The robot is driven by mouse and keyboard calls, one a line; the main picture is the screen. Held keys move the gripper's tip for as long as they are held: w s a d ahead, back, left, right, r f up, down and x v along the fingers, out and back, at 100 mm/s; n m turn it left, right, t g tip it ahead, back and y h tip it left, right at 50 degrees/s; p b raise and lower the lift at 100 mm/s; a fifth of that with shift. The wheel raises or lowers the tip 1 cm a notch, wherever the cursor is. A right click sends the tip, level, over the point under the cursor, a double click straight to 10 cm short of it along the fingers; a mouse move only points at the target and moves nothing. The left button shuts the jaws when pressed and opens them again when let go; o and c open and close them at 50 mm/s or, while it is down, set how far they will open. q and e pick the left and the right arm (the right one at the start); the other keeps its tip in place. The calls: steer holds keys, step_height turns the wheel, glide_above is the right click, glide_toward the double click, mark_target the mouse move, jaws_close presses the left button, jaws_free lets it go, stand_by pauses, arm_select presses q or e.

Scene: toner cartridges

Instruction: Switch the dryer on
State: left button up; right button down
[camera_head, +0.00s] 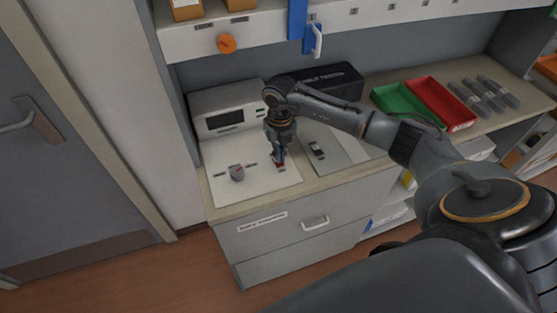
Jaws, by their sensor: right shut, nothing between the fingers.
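A white bench machine with a dark display (224,120) stands at the left end of the counter; I cannot read a label that names it as the dryer. Its flat white front panel (215,188) carries a grey round knob (237,173) with a red mark. A small red part, which looks like a switch (280,165), is at the panel's right side. My right gripper (279,160) points down at this red part, shut and empty, and partly hides it. I cannot tell whether they touch, or the switch's position. My left gripper is not in view.
A grey plate with a small dark switch (317,150) lies to the right. Behind it stands a black box (330,82). Green (402,103) and red (440,104) trays are farther right. Above, the shelf edge holds an orange knob (227,43) and a blue bracket (298,20).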

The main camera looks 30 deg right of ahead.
mark_target(280, 164)
steer(key=shift+f+b, duration=0.85)
steer(key=shift+f, duration=0.25)
stand_by(0.7)
steer(key=shift+s+r, duration=0.1)
steer(key=shift+r+p, duration=0.6)
steer(key=shift+r, duration=0.1)
steer(key=shift+r+p, duration=1.75)
steer(key=shift+r, duration=1)
